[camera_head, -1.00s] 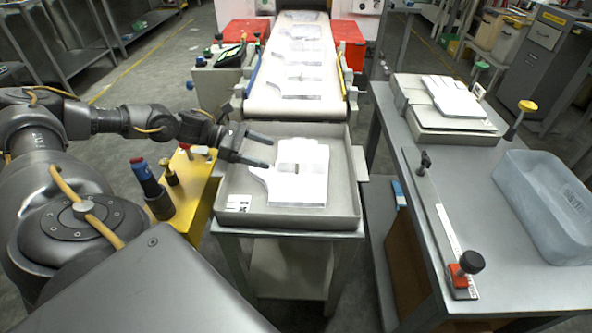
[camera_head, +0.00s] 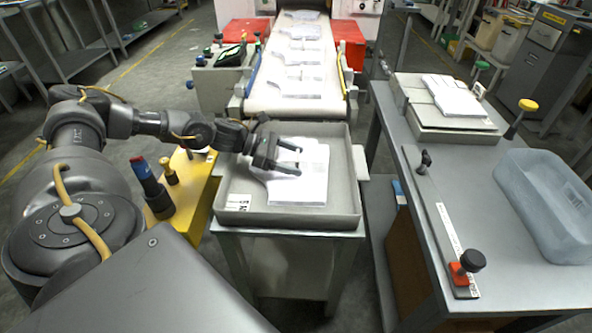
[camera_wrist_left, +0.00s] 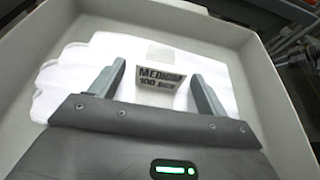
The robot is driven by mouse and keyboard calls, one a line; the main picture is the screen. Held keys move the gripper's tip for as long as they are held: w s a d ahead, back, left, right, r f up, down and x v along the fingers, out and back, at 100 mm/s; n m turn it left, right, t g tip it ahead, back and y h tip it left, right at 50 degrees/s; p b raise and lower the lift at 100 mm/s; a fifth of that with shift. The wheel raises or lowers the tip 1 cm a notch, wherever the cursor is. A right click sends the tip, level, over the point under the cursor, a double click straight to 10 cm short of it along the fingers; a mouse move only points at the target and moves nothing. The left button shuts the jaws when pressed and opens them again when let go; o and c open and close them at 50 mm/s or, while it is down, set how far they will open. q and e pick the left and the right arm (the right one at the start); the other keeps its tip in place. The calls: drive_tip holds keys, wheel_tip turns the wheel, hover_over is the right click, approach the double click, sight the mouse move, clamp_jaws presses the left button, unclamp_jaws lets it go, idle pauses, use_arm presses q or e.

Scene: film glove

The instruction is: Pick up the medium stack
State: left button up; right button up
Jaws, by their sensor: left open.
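The medium stack (camera_head: 303,184) is a pile of white film gloves lying in a grey tray (camera_head: 290,219) at the end of the conveyor. In the left wrist view the stack (camera_wrist_left: 110,50) carries a grey label (camera_wrist_left: 158,84) reading "MEDIUM 100 PCS". My left gripper (camera_head: 298,160) is open over the upper part of the stack. In the left wrist view its two fingers (camera_wrist_left: 152,88) stand on either side of the label. I cannot tell whether the fingers touch the gloves. My right gripper is not in view.
A conveyor (camera_head: 297,103) with several flat gloves runs up to the tray's back. The right-hand table holds another glove stack (camera_head: 452,97) on a grey platform, a blue-grey bin (camera_head: 545,205) and a rail with a red clamp (camera_head: 466,268). A yellow stand (camera_head: 190,195) is left of the tray.

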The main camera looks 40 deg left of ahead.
use_arm(q)
drive_tip(key=shift+x, duration=0.95)
drive_tip(key=c, duration=1.1)
